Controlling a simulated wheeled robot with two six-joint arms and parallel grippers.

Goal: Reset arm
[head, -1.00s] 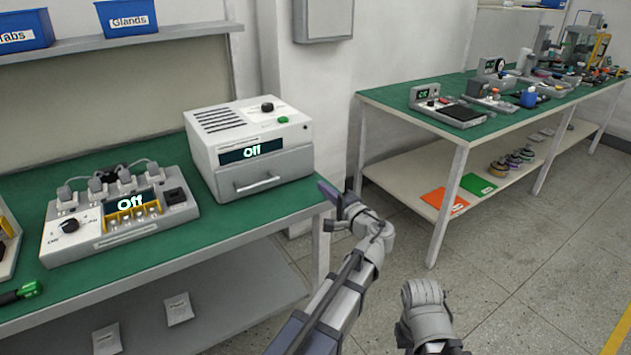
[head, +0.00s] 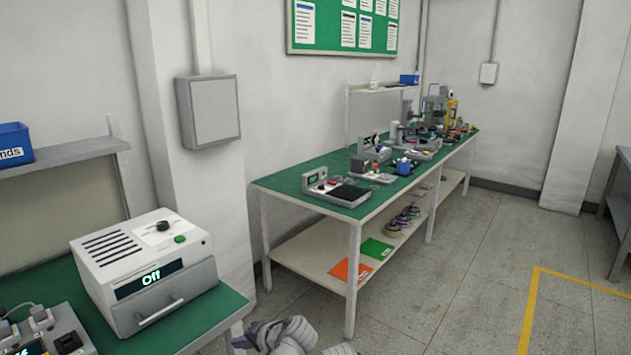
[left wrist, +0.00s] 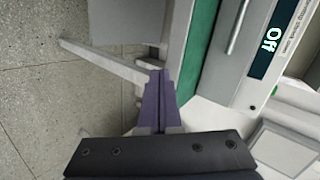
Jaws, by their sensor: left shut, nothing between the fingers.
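My left gripper (head: 240,338) shows at the bottom edge of the head view, just right of the front corner of the near green bench. Its arm is mostly cut off by the frame. In the left wrist view its two purple fingers (left wrist: 158,100) are together with nothing between them. They point toward the bench edge and are clear of the oven-like box. My right gripper is not in view.
A white box with an "Off" display (head: 150,270) stands on the near green bench (head: 228,300). A grey unit (head: 50,335) sits left of it. A second green bench (head: 285,182) with several devices runs along the wall. The floor (head: 470,280) on the right is clear.

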